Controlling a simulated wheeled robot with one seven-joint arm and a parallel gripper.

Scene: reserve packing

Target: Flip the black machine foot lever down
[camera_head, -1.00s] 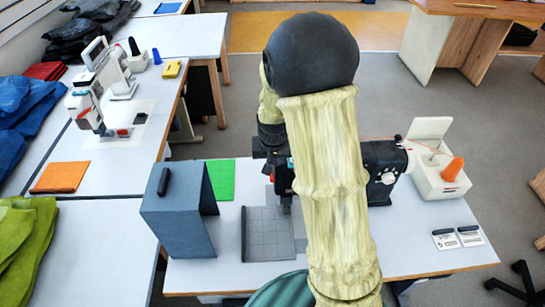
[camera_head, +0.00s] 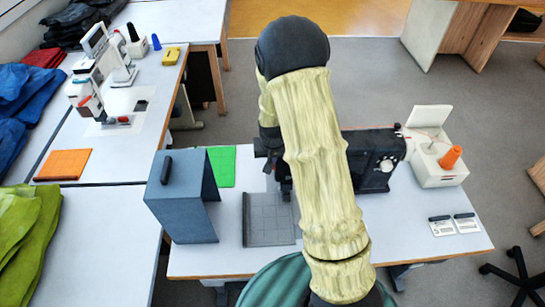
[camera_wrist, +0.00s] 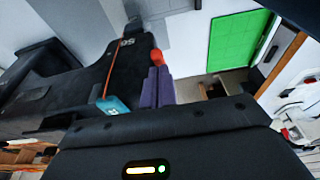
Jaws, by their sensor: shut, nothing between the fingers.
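The black sewing machine (camera_head: 375,165) stands on the white table, its middle hidden behind my arm in the head view. In the wrist view its black body (camera_wrist: 122,72) fills the left and centre. A small orange-red tip (camera_wrist: 156,57) shows at the machine's edge; it looks like the end of the foot lever, but most of the lever is hidden. My gripper (camera_wrist: 157,72) is shut and empty, its purple-grey fingertips right at the orange tip. Whether they touch it I cannot tell. The fingertips are hidden in the head view.
A blue-grey box-like stand (camera_head: 180,200), a green mat (camera_head: 221,166) and a grey gridded plate (camera_head: 268,225) lie left of the machine. A white machine with an orange spool (camera_head: 437,150) stands right.

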